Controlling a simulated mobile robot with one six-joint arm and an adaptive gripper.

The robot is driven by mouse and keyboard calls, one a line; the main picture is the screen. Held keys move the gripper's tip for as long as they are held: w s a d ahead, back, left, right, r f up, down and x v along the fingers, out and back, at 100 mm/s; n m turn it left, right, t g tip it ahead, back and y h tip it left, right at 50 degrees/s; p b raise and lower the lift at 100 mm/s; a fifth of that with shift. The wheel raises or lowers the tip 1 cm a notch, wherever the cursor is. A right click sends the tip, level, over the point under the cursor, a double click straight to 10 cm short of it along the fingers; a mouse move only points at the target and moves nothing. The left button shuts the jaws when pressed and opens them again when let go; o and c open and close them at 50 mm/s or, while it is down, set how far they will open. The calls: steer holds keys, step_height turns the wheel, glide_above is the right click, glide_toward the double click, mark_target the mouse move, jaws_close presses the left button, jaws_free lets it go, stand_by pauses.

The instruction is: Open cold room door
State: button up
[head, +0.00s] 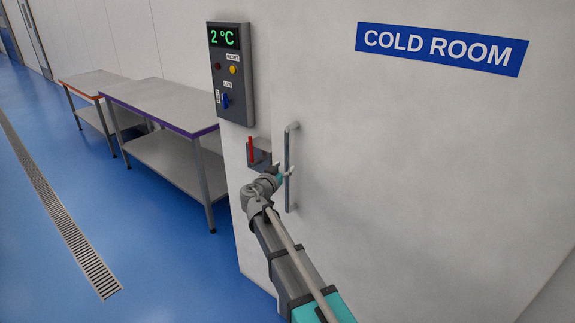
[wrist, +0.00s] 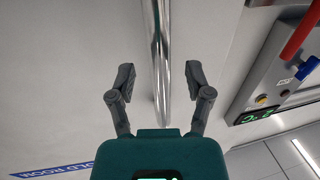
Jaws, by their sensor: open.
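The cold room door (head: 400,180) is a large white panel with a blue COLD ROOM sign (head: 441,49); no opening shows beside it. Its handle is an upright metal bar (head: 290,140), left of the sign in the head view. My gripper (head: 284,168) is at the lower half of this bar. In the wrist view my gripper (wrist: 160,72) is open, one finger on each side of the shiny bar (wrist: 161,35). A gap shows between the bar and each finger. Whether the bar lies fully between the fingertips in depth I cannot tell.
A grey control box (head: 230,75) reading 2 °C, with lamps and a blue switch, hangs left of the handle. A red lever (head: 251,150) on a grey bracket sits below it. Two steel tables (head: 165,105) stand along the wall. The blue floor (head: 150,260) at left is clear.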

steer(key=shift+x, duration=1.4)
jaws_close()
